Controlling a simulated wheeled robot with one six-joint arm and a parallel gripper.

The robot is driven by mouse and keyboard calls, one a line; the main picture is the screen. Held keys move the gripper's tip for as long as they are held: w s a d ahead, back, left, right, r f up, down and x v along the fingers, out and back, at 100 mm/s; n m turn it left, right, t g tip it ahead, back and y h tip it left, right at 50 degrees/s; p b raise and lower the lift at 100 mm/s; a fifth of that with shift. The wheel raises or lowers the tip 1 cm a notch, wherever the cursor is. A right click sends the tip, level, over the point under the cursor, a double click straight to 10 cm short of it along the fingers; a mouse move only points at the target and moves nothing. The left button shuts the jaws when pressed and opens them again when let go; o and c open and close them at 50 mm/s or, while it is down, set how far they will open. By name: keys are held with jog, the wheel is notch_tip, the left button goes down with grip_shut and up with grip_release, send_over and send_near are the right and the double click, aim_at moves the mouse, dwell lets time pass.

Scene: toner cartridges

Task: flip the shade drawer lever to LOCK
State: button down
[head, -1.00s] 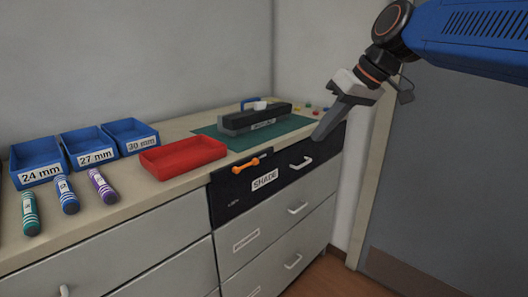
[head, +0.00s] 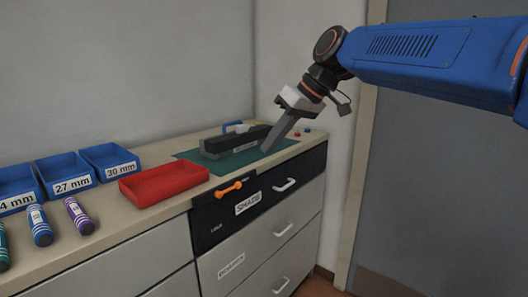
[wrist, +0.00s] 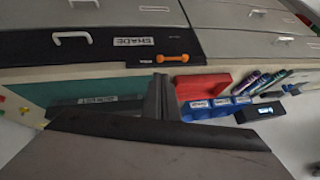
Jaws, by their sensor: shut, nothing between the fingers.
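The black shade drawer (head: 270,193) is the top drawer at the right of the counter and is closed, with a white SHADE label (head: 248,203). Its orange lever (head: 229,189) lies near the drawer's upper left, tilted slightly up to the right in the head view. The lever also shows in the wrist view (wrist: 178,58), where the drawer appears upside down. Small lettering near the lever is too small to read surely. My gripper (head: 267,150) is shut and empty, above the green mat, to the right of and higher than the lever, apart from it.
A dark cartridge-like box (head: 225,146) stands on the green mat (head: 247,158). A red tray (head: 163,184) lies left of it, with blue labelled bins (head: 110,160) and striped cylinders (head: 80,215) farther left. Grey drawers (head: 270,240) are below. The space before the drawer front is clear.

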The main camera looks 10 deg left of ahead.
aim_at(240, 183)
jog(key=x, duration=1.2)
jog(key=shift+a+f, duration=0.15)
jog(key=shift+a, duration=0.05)
jog(key=shift+w+f, duration=0.1)
jog(key=shift+w+d+f+m+g+y, duration=0.1)
jog(key=shift+w+f+m+g+y, duration=0.15)
jog(key=shift+f+g+y, duration=0.25)
jog(key=shift+w+d+f+m+g+y, duration=0.15)
jog(key=shift+f+m+g+y, duration=0.1)
jog(key=shift+f+g+y, duration=0.25)
jog(key=s+f+m+g+y, duration=0.1)
jog(key=f+g+y, duration=0.1)
jog(key=s+a+f+m+g+y, duration=0.1)
jog(key=f+g+y, duration=0.1)
jog(key=f, duration=0.1)
jog(key=s+f+m+g+y, duration=0.1)
jog(key=f+m+g+y, duration=0.1)
jog(key=f, duration=0.1)
jog(key=shift+a+f+g, duration=0.1)
jog(key=shift+a+g, duration=0.2)
jog(key=shift+g, duration=0.1)
jog(key=shift+w+d, duration=0.1)
jog(key=shift+w, duration=0.05)
